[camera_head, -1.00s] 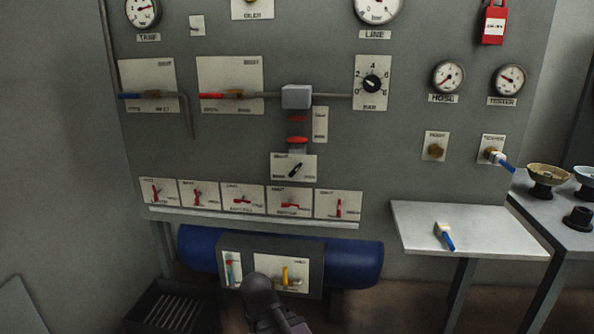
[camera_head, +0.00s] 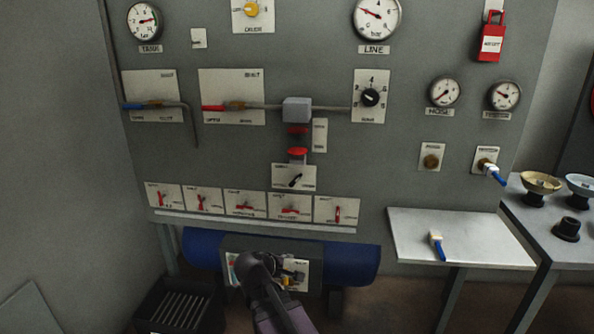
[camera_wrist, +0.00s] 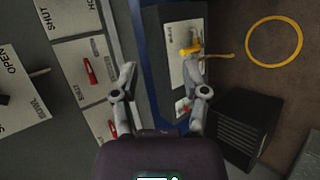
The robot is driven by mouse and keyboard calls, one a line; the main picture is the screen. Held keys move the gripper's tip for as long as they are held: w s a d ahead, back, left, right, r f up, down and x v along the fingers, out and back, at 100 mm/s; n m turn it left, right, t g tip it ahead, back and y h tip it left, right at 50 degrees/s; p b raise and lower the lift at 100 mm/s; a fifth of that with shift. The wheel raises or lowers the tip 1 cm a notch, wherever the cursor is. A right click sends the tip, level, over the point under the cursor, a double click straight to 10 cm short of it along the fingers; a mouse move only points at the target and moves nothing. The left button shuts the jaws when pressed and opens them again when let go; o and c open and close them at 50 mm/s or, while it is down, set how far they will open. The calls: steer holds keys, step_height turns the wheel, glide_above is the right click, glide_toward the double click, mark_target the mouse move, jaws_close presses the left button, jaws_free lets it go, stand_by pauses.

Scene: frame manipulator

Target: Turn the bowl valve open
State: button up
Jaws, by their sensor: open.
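A plate in the wrist view (camera_wrist: 20,95) reads OPEN, and a smaller word on it looks like BOWL. It seems to be the plate with the black lever (camera_head: 294,180) above the row of red levers; the lever is tilted. Low on the blue tank, a plate carries a yellow handle (camera_wrist: 190,50). In the head view my arm and gripper (camera_head: 291,272) mostly hide that handle. My gripper (camera_wrist: 160,68) is open and empty, its fingers apart, with the right fingertip overlapping the yellow handle in the wrist view. Contact cannot be told.
Red levers (camera_head: 240,207) line the panel above a ledge (camera_head: 255,222). The blue tank (camera_head: 350,262) sits below. A black slatted crate (camera_head: 180,305) stands at lower left. A shelf (camera_head: 465,235) with a loose blue-handled part (camera_head: 438,245) is at right.

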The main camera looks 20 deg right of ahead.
steer(key=w+d+r+n+t+h+p, duration=0.1)
steer(key=w+r+n+t+h+p, duration=0.3)
steer(key=r, duration=0.6)
steer(key=n+t+p, duration=0.2)
steer(key=n+t, duration=0.1)
steer(key=n, duration=0.4)
glide_toward(295, 182)
steer(key=v, duration=0.3)
steer(key=shift+w+a+r, duration=0.1)
steer(key=shift+w, duration=0.1)
steer(key=x, duration=1.4)
steer(key=shift+s, duration=0.15)
jaws_close()
